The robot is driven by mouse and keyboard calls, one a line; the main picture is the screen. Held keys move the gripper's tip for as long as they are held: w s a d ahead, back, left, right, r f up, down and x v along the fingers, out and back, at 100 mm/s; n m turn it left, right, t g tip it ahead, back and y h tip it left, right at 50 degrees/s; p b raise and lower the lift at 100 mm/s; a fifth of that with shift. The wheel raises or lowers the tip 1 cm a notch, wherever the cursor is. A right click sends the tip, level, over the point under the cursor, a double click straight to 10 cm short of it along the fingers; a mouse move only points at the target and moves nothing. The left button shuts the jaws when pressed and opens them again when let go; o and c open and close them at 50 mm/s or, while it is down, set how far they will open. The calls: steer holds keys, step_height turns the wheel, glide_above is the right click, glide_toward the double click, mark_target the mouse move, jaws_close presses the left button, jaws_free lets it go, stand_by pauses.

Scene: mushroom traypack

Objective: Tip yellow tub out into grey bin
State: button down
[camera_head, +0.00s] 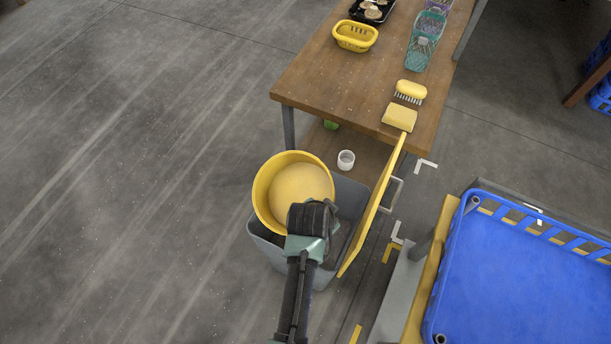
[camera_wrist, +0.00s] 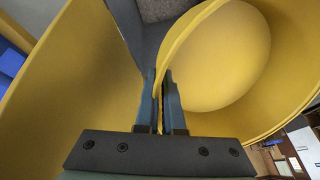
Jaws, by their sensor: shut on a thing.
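The yellow tub (camera_head: 264,186) is over the left part of the grey bin (camera_head: 268,248) in the head view. Its round inside faces the camera, and no loose contents can be made out in it. My gripper (camera_head: 314,218) is shut on the tub's rim. In the wrist view my gripper (camera_wrist: 162,102) has its two fingers either side of the rim of the tub (camera_wrist: 215,60). The bin stands on the floor, its yellow lid (camera_head: 372,215) raised on the right side. Part of the bin's opening is hidden by the tub and my arm.
A wooden table (camera_head: 335,85) stands behind the bin, with a yellow basket (camera_head: 355,36), a brush (camera_head: 410,91) and a teal basket (camera_head: 422,45) on it. A white cup (camera_head: 346,159) is below the table. A blue crate (camera_head: 520,270) is at right. The floor at left is clear.

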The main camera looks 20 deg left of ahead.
steer(key=shift+g+y, duration=0.3)
steer(key=shift+g, duration=0.5)
steer(key=shift+p, duration=0.3)
steer(key=shift+w+r+g, duration=0.1)
steer(key=shift+r+g, duration=0.05)
steer(key=shift+g, duration=1.05)
steer(key=shift+g+y, duration=0.3)
